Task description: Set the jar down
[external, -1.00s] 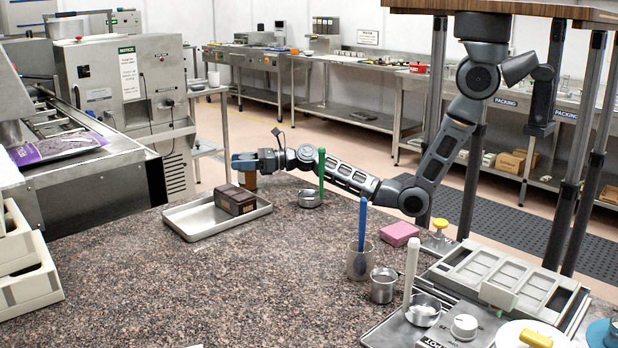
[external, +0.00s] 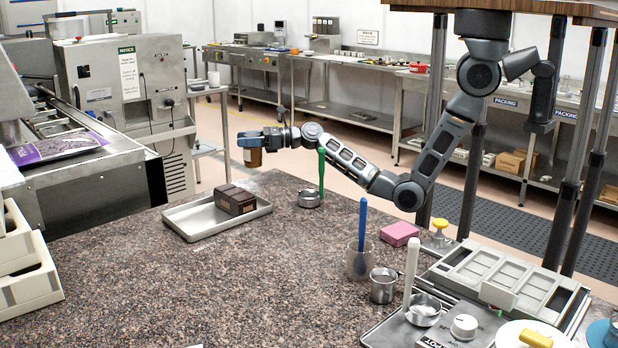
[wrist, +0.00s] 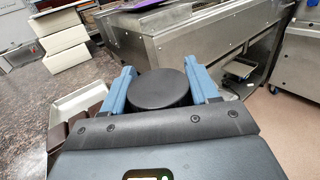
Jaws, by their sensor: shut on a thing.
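My gripper (external: 262,138) is shut on a brown jar (external: 254,158) with a black lid. The jar hangs upright in the air near the far edge of the speckled counter, behind the tray. In the wrist view the round black lid (wrist: 159,88) sits between the two blue fingers, and it hides the jar's body. How high the jar is above the counter level cannot be told exactly.
A metal tray (external: 181,226) holding dark brown blocks (external: 236,200) lies on the counter (external: 250,280). A green-handled tool (external: 321,170) stands in a metal bowl to the right. The counter's middle is clear. Cream bins (external: 28,288) stand at left.

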